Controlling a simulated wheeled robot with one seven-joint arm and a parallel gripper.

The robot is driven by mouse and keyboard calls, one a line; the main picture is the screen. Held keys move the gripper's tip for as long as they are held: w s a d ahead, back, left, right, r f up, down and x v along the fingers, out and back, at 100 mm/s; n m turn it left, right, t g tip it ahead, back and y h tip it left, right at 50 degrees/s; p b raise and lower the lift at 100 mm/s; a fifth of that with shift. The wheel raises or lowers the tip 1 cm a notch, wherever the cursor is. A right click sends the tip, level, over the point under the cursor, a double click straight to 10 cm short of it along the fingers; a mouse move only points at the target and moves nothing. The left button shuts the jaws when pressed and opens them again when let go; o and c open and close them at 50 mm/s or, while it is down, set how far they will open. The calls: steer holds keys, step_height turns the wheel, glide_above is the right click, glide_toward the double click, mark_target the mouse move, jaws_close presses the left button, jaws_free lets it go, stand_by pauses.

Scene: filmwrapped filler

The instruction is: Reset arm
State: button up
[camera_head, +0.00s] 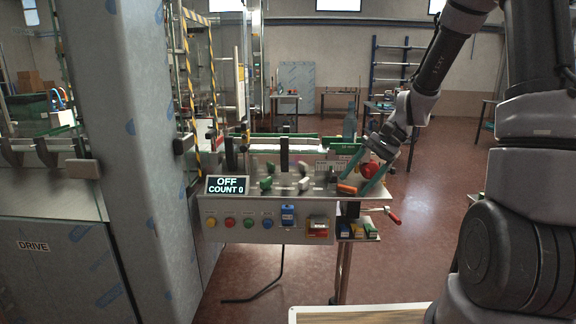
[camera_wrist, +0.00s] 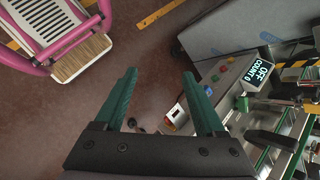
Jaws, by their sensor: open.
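My arm comes in from the right in the head view, and my gripper (camera_head: 366,172) hangs at the right end of the machine's control bench. In the wrist view its two green fingers stand wide apart, with my gripper (camera_wrist: 162,97) open and nothing held between them. The control bench (camera_head: 262,222) has a row of coloured buttons and a display (camera_head: 227,185) reading OFF, COUNT 0. The display also shows at the right of the wrist view (camera_wrist: 260,73). The fingertips overlap the bench end in the head view; I cannot tell whether they touch it.
A red-handled crank (camera_head: 393,215) sticks out at the bench's right end. Small boxes (camera_head: 358,231) sit on a shelf below. A large metal cabinet (camera_head: 120,130) stands left. A pink-framed item (camera_wrist: 55,35) shows in the wrist view.

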steer(key=s+d+r+n+t+h, duration=0.2)
steer(key=s+d+r+t, duration=0.1)
steer(key=s+r, duration=0.4)
steer(key=s+d+r+n+t+h, duration=0.2)
steer(key=s+r+t, duration=0.4)
steer(key=r, duration=0.7)
steer(key=shift+s+d+r+h, duration=0.3)
steer(key=shift+s+d+h, duration=0.4)
steer(key=shift+d, duration=0.25)
